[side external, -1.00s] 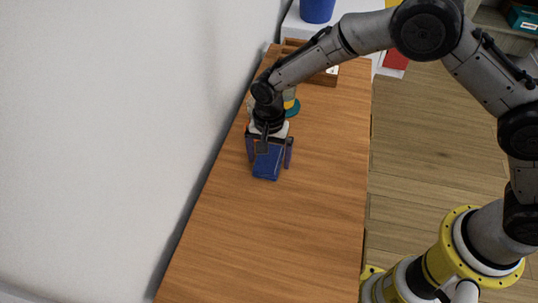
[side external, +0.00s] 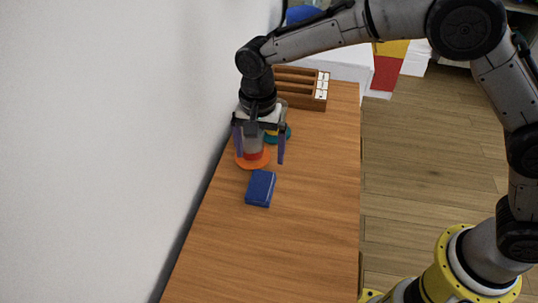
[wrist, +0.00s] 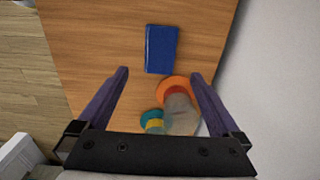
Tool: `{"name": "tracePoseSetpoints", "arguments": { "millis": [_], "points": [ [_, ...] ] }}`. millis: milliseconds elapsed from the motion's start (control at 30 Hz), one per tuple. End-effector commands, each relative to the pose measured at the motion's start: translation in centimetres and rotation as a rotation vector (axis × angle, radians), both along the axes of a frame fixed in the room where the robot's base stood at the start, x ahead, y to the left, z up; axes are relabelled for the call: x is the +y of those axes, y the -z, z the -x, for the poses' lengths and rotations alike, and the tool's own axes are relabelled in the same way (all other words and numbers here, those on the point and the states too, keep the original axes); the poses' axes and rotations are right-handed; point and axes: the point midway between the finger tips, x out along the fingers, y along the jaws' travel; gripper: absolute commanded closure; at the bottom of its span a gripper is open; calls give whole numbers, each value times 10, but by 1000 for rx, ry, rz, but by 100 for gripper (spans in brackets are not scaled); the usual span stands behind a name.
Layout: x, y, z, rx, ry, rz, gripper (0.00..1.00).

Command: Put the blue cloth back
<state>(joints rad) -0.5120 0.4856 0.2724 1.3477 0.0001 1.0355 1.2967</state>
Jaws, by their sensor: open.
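The blue cloth (side external: 261,188) is a flat, dark blue folded rectangle lying on the wooden table. In the wrist view, the cloth (wrist: 161,49) lies beyond my fingertips, apart from them. My gripper (side external: 260,155) is open and empty, pointing down behind the cloth in the side view. Its two purple fingers (wrist: 160,74) are spread wide in the wrist view. An orange disc (side external: 240,160), with a clear and red piece above it, is below and between the fingers. A wooden tray with long compartments (side external: 325,95) stands at the far end of the table.
A teal and yellow object (side external: 287,134) stands beside the orange disc, partly behind the gripper. A white wall (side external: 110,120) runs along the table's left side. The wooden table (side external: 290,240) is clear in front of the cloth. The floor drops away at the right edge.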

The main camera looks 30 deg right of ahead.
Motion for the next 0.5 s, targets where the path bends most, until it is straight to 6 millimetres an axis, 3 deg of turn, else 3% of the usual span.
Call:
{"name": "tracePoseSetpoints", "arguments": {
  "millis": [333,500],
  "points": [
    [-3,-8,0,-5,-5,-2,0],
    [-39,-50,11,-57,-77,-24,0]
  ]
}}
